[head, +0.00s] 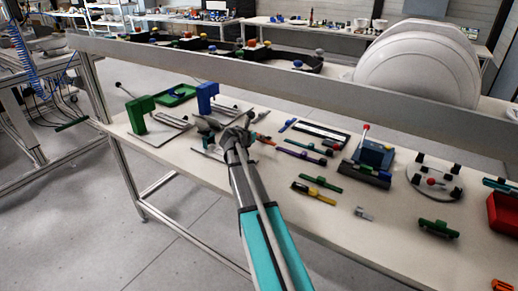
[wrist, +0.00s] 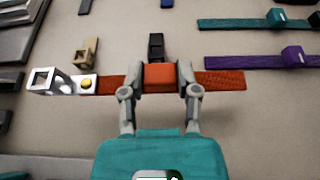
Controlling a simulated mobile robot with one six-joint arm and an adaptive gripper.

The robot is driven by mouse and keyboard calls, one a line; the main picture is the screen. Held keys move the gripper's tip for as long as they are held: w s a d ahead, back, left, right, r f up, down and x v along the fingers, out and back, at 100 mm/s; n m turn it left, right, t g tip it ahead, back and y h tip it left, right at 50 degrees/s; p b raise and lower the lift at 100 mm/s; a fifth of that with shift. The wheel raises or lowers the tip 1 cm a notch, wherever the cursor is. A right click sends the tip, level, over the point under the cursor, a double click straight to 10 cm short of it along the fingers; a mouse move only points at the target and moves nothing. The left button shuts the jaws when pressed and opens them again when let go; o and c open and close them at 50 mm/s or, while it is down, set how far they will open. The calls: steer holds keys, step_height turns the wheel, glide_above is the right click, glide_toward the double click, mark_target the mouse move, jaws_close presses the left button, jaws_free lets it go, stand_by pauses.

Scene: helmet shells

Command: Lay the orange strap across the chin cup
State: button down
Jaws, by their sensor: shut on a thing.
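In the wrist view the orange strap (wrist: 222,81) runs left to right across the picture. My gripper (wrist: 159,82) is shut on the raised orange block at the strap's middle, one finger on each side. A silver bracket (wrist: 55,82) with a yellow button meets the strap's left end; I cannot tell whether it is joined to it. In the head view my gripper (head: 236,132) is over the table, with a bit of the orange strap (head: 264,139) showing to its right. I cannot clearly pick out the chin cup in either view.
A purple strap (wrist: 250,62) and a teal strap (wrist: 240,24) lie nearby. A small tan bracket (wrist: 87,52) and a black piece (wrist: 156,46) are close to my gripper. Green (head: 138,112) and blue (head: 207,97) presses stand left. A rail (head: 300,72) runs behind.

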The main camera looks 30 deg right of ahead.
mark_target(259, 148)
steer(key=shift+w+d+f, duration=0.2)
steer(key=shift+d+f, duration=0.1)
steer(key=shift+f, duration=0.05)
steer(key=shift+f, duration=0.1)
steer(key=shift+w+d+f+b, duration=0.2)
steer(key=shift+d+f+b, duration=0.25)
steer(key=shift+b, duration=0.3)
steer(key=shift+a+f+b, duration=0.1)
steer(key=shift+f+b, duration=1.3)
steer(key=shift+f, duration=0.1)
steer(key=shift+f, duration=0.1)
steer(key=shift+c, duration=1.7)
jaws_free()
steer(key=shift+r, duration=0.2)
steer(key=shift+s+a+r, duration=0.1)
steer(key=shift+a, duration=0.1)
steer(key=p+v, duration=0.4)
steer(key=v, duration=0.7)
steer(key=shift+s+a+p, duration=0.15)
steer(key=shift+a+p, duration=0.1)
steer(key=shift+p, duration=0.1)
